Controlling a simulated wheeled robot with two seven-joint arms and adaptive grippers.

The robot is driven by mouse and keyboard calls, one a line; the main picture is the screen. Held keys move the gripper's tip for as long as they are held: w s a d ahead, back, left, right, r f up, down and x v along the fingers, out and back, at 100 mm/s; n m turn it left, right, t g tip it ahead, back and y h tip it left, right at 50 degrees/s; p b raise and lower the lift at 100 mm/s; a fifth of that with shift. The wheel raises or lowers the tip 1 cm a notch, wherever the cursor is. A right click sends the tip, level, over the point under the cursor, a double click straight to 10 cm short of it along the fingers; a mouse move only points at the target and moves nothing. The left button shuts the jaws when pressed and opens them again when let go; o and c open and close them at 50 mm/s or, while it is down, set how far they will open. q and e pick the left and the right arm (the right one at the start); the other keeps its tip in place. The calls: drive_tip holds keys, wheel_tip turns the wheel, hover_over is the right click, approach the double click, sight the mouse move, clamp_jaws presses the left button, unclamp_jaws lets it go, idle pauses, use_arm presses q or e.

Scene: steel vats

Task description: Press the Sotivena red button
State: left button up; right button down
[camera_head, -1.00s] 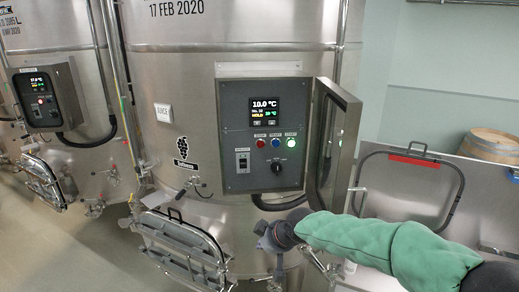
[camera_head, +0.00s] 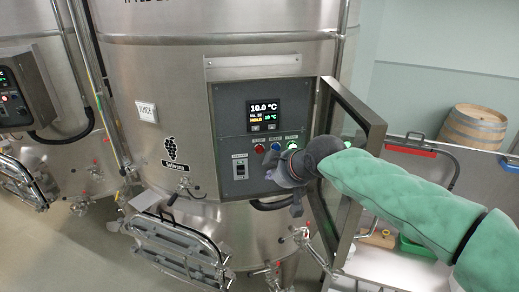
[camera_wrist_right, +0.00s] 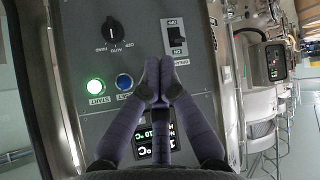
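The grey control panel (camera_head: 228,120) on the steel vat has a red button (camera_head: 260,148), a blue button (camera_head: 275,146) and a lit green button (camera_head: 292,145) in a row under its display (camera_head: 265,114). My right gripper (camera_head: 279,174) is in front of the panel, low and right of the red button. In the right wrist view, its fingers (camera_wrist_right: 161,72) are drawn together, with nothing seen between them. That view shows the green button (camera_wrist_right: 95,87) and blue button (camera_wrist_right: 124,82) left of the fingers; the red one is hidden. Contact cannot be told. My left gripper is out of view.
The panel's door (camera_head: 371,122) stands open at the right, close to my right arm. A black knob (camera_wrist_right: 113,32) and a switch (camera_wrist_right: 176,36) sit on the panel. Another vat's control box (camera_head: 25,85) is at the left. A barrel (camera_head: 474,127) stands behind.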

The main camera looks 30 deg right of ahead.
sight(259, 150)
use_arm(q)
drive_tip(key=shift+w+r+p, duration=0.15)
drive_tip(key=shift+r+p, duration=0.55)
drive_tip(key=shift+p, duration=0.05)
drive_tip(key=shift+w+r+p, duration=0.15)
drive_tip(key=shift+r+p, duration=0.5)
drive_tip(key=shift+p, duration=0.05)
use_arm(e)
drive_tip(key=w+d, duration=0.2)
drive_tip(key=w, duration=0.7)
drive_tip(key=shift+d+f, duration=0.2)
drive_tip(key=shift+d, duration=0.1)
drive_tip(key=shift+w, duration=0.35)
drive_tip(key=shift+w+d, duration=0.15)
drive_tip(key=shift+w, duration=0.05)
drive_tip(key=shift+w+d, duration=0.1)
drive_tip(key=shift+w, duration=0.2)
idle(0.4)
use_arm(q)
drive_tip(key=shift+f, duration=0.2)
use_arm(e)
drive_tip(key=shift+s, duration=0.15)
use_arm(q)
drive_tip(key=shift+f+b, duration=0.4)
drive_tip(key=shift+b, duration=0.2)
use_arm(e)
drive_tip(key=shift+s+a, duration=0.25)
drive_tip(key=shift+s, duration=0.35)
